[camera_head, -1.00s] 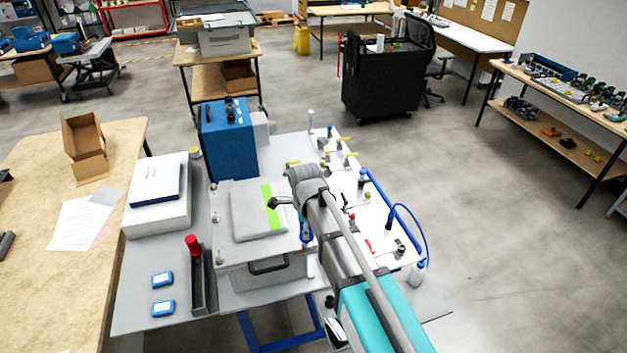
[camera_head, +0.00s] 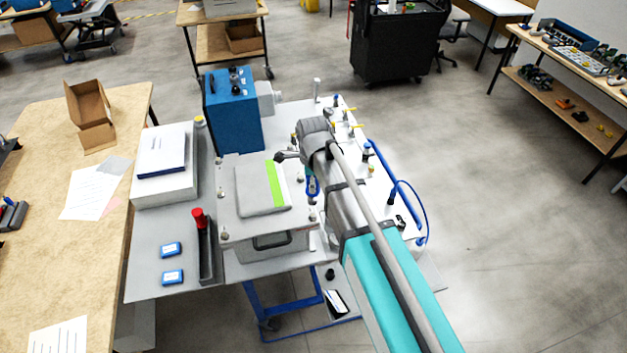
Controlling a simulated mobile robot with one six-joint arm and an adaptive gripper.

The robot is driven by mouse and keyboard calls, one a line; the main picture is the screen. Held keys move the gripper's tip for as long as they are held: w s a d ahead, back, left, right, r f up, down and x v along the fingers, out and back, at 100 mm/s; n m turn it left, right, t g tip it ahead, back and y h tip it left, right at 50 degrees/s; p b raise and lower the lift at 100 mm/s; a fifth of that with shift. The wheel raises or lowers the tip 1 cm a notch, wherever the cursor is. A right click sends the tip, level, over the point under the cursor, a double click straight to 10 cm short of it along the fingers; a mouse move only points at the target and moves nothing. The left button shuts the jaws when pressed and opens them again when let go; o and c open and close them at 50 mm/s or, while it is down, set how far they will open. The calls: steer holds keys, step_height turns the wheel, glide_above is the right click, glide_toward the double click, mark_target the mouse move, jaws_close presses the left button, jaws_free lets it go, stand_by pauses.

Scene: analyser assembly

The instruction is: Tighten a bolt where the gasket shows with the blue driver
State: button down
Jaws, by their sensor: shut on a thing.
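My gripper (camera_head: 310,172) is at the end of the arm, at the right edge of the analyser's white top plate (camera_head: 233,222). It is shut on a blue thing, seemingly the blue driver (camera_head: 312,187), which points down there. The wrist and arm hide part of it, and I cannot tell whether its tip touches a bolt. Small bolt-like heads stand near the plate's corners, one at the front left (camera_head: 224,236). A gasket edge is too small to make out.
A tall blue unit (camera_head: 233,120) stands behind the plate. Valves with yellow handles (camera_head: 352,125) and a blue hose (camera_head: 410,190) are at the right.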

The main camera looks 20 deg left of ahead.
mark_target(313, 197)
steer(key=shift+f, duration=0.15)
steer(key=shift+f+b, duration=2.6)
steer(key=shift+b, duration=0.15)
steer(key=shift+f+b, duration=1.25)
stand_by(0.7)
steer(key=c, duration=0.6)
jaws_free()
jaws_close()
steer(key=shift+m, duration=2.9)
steer(key=m, duration=0.6)
